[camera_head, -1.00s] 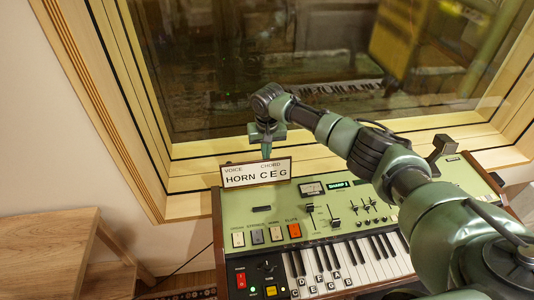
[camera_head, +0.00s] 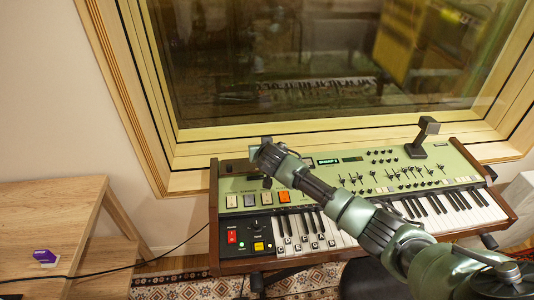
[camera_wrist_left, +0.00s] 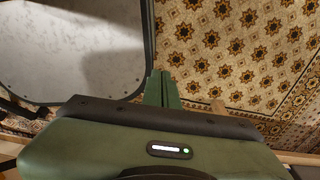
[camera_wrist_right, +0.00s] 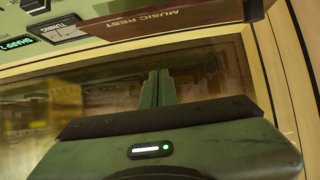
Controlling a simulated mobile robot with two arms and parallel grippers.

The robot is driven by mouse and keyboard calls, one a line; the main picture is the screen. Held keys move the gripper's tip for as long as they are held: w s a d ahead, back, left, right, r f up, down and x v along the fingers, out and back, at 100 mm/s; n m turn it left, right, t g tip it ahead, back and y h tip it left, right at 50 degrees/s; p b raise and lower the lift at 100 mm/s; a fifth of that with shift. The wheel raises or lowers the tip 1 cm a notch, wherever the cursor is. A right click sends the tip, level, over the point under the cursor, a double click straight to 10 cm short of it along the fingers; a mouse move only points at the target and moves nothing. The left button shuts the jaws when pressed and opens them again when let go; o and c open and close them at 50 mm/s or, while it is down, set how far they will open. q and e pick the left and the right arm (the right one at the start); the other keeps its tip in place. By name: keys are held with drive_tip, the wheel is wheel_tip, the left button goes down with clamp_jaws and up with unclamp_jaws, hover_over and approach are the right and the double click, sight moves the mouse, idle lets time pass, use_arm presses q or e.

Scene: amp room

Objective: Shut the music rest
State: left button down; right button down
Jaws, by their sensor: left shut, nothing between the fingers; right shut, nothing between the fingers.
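The brown music rest (camera_wrist_right: 165,20), lettered MUSIC REST, shows at the top of the right wrist view, at the back of the green keyboard instrument. Its lettered face looks folded down towards the panel; I cannot tell whether it lies fully flat. My arm blocks part of that area in the head view. No upright sign shows there. My right gripper (camera_wrist_right: 158,85) is shut and empty; in the right wrist view its tips lie below the rest, over the window area, with a gap visible in the picture. My left gripper (camera_wrist_left: 160,85) is shut and empty, away from the instrument.
The keyboard instrument (camera_head: 385,165) stands against the window frame (camera_head: 330,130). A dark post-like object (camera_head: 423,137) rises at its back right. A wooden table (camera_head: 60,215) with a purple item (camera_head: 45,257) is at left. A dark stool seat is at the front.

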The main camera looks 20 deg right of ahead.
drive_tip(key=s+f+t+b, duration=0.1)
drive_tip(key=b, duration=0.1)
drive_tip(key=s+f+t+b, duration=0.1)
drive_tip(key=f+b, duration=0.1)
drive_tip(key=b, duration=0.1)
drive_tip(key=s+a+f+t+h+b, duration=0.1)
drive_tip(key=f+b, duration=0.1)
drive_tip(key=b, duration=0.1)
drive_tip(key=shift+s+f, duration=0.15)
drive_tip(key=shift+s, duration=0.25)
drive_tip(key=shift+s+a+f+b, duration=0.1)
drive_tip(key=shift+s+f+b, duration=0.15)
drive_tip(key=shift+f+b, duration=0.2)
drive_tip(key=shift+s+a+f+b, duration=0.1)
drive_tip(key=shift+s+f+b, duration=0.1)
drive_tip(key=shift+f+b, duration=0.2)
drive_tip(key=shift+s+f+b, duration=0.25)
drive_tip(key=shift+f+b, duration=0.25)
drive_tip(key=shift+f, duration=0.25)
